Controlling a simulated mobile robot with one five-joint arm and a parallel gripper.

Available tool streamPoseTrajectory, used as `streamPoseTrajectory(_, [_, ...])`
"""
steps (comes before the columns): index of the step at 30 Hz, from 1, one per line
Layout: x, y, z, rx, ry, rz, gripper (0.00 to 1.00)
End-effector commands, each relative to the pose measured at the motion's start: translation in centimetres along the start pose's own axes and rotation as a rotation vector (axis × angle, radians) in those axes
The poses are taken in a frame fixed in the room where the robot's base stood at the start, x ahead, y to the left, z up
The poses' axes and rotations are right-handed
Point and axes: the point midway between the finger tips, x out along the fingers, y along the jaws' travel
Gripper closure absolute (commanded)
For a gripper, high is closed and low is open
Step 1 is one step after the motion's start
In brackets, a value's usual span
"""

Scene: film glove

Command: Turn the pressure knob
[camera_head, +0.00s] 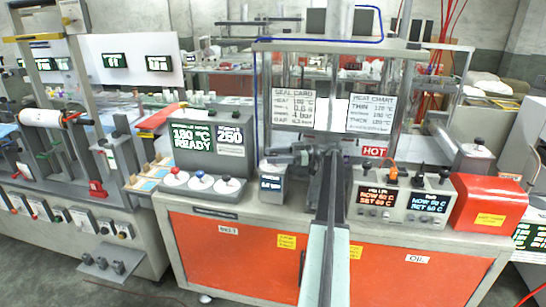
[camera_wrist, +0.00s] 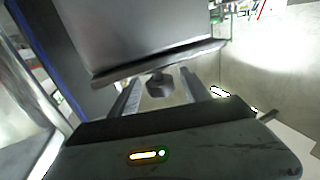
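A dark, faceted knob (camera_wrist: 159,86) shows in the wrist view at the edge of a grey box face (camera_wrist: 150,35). My gripper (camera_wrist: 163,90) has its two fingers apart, one on each side of the knob; I cannot tell whether they touch it.
Right of my arm are a two-display heater unit (camera_head: 403,202) and a red box (camera_head: 488,203). Sign cards (camera_head: 294,107) and upright posts stand close behind the gripper.

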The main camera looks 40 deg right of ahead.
Motion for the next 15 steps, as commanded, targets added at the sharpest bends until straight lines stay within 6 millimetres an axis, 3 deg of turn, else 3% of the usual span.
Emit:
streamPoseTrajectory(9, [0.1,0.0,-0.4,0.0,0.0,-0.002,0.45])
streamPoseTrajectory(15, [0.1,0.0,-4.1,0.0,0.0,-0.002,0.45])
